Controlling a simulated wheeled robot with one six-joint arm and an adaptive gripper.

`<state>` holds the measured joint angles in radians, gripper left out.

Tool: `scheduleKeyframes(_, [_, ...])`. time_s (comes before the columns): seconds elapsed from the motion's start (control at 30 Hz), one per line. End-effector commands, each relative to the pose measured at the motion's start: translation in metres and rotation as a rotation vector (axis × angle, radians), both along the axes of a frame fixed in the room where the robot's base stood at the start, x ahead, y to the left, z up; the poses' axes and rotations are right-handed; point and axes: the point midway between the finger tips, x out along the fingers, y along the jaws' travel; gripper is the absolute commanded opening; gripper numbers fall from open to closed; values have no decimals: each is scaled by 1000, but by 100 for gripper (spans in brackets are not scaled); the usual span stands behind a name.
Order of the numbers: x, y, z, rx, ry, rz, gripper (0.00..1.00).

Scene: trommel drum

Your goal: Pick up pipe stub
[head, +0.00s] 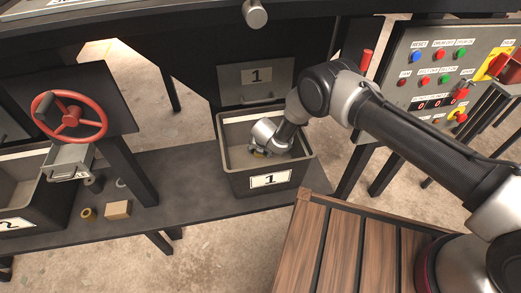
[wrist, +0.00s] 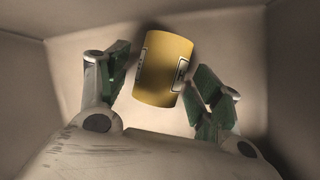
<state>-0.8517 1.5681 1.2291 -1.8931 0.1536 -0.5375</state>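My gripper (head: 268,147) reaches down into the black bin marked 1 (head: 268,181). In the wrist view my gripper (wrist: 163,75) is open, with a green-padded finger on each side of a short yellow cylinder (wrist: 163,68). The cylinder has black-and-white label patches and lies tilted in the bin. A gap shows by the left finger; the right finger is very close, and I cannot tell if it touches. This cylinder may be the pipe stub, but its ends are not clear. In the head view, a small yellow patch (head: 258,153) shows beside my gripper.
Bin walls surround my gripper closely. A dark shelf (head: 190,185) holds a tan block (head: 117,210), a brass-coloured ring-like piece (head: 88,214) and a small grey piece. Another bin (head: 20,195) stands left, below a red handwheel (head: 70,118). A control panel (head: 440,70) stands right.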

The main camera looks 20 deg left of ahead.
Motion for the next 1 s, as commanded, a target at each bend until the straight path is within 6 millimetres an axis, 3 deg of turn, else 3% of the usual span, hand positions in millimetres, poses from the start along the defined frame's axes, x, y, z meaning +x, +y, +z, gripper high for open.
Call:
scheduleKeyframes(0.03, [0, 0, 0, 0, 0, 0, 52])
scheduleKeyframes(0.17, [0, 0, 0, 0, 0, 0, 28])
scheduleKeyframes(0.2, [0, 0, 0, 0, 0, 0, 27])
scheduleKeyframes(1.0, [2, 1, 13, 0, 0, -8, 27])
